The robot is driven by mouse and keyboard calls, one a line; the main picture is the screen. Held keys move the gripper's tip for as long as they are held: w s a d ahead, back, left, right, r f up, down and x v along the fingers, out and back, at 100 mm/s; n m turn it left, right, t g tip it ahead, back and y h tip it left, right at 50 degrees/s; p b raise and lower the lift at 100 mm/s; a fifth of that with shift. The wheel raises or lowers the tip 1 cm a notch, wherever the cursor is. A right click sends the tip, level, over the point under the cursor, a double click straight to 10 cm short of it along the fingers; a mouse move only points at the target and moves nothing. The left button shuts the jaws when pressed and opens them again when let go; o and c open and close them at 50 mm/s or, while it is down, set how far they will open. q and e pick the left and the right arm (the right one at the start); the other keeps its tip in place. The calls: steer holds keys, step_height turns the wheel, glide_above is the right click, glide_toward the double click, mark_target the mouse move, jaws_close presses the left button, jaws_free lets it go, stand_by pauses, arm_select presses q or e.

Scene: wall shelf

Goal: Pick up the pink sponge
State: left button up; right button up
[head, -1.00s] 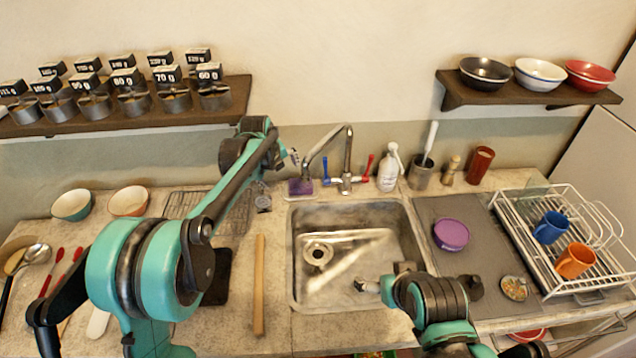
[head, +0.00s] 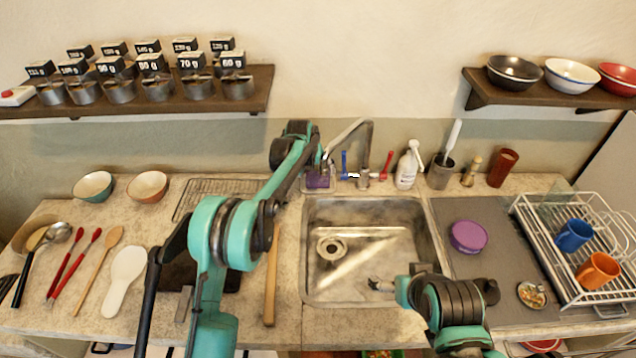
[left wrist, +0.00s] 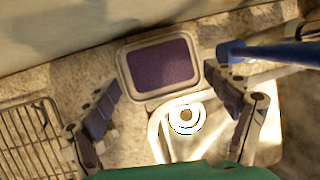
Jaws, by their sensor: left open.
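No clearly pink sponge shows. A dark purple, sponge-like block (head: 318,180) sits in a small holder on the counter behind the sink's left back corner. In the left wrist view the purple block (left wrist: 161,63) lies flat in a pale-rimmed tray, ahead of my left gripper (left wrist: 165,115). The wrist view shows the two fingers wide apart with nothing between them. In the head view my left gripper (head: 322,166) is just above the block and partly hides it. My right gripper (head: 376,285) is over the sink's front edge, too small to judge.
The faucet (head: 350,140) with blue and red handles stands right beside the block; the blue handle (left wrist: 270,52) is close to my left gripper's right finger. A wire rack (head: 210,197) lies to the left. The sink (head: 370,240) is empty.

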mark_target(317, 177)
arm_select(q)
steer(key=b+x, duration=0.1)
steer(key=x, duration=0.3)
steer(key=shift+s+r, duration=0.1)
steer(key=shift+r, duration=0.05)
steer(key=c, duration=0.5)
steer(key=shift+c, duration=0.3)
